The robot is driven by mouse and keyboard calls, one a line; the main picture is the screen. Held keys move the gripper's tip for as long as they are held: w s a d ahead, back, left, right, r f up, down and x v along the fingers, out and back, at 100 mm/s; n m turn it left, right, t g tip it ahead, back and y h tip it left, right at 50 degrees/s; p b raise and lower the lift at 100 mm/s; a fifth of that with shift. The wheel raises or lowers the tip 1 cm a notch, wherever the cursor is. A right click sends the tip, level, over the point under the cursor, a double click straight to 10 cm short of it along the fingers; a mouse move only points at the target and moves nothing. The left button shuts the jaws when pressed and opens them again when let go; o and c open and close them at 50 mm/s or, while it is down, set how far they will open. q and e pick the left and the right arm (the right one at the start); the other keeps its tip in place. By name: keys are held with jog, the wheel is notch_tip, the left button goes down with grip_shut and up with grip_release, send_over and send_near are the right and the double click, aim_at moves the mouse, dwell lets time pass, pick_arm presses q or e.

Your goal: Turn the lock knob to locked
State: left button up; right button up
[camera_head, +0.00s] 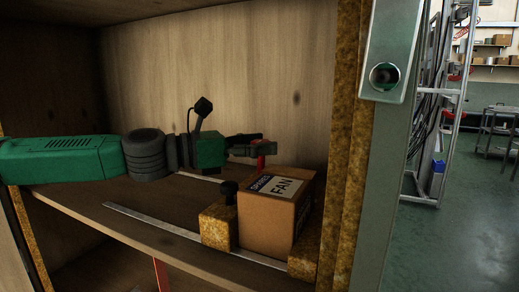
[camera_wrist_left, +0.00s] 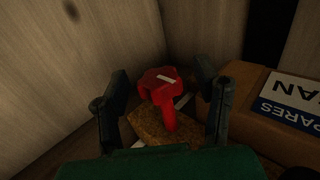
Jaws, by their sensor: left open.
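A red knob (camera_wrist_left: 160,84) with a white mark on top stands on a yellow-brown block (camera_wrist_left: 155,126) in the left wrist view. In the head view only a small red part of it (camera_head: 261,163) shows below the fingers. My left gripper (camera_head: 246,146) is open, reaching in from the left above the shelf. In the wrist view its two dark fingers (camera_wrist_left: 162,92) stand on either side of the knob, with visible gaps on both sides. I cannot tell how deep the fingertips are around it. The lock's position is not readable. My right gripper is not in view.
A cardboard box labelled FAN (camera_head: 270,222) stands just right of the knob, close to my gripper. A yellow-brown block (camera_head: 219,224) with a black knob (camera_head: 230,190) sits in front. A metal strip (camera_head: 165,226) lies on the shelf (camera_head: 100,218). A green post (camera_head: 382,180) bounds the right.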

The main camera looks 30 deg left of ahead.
pick_arm(q)
jog(key=shift+a, duration=0.2)
jog(key=c, duration=1.2)
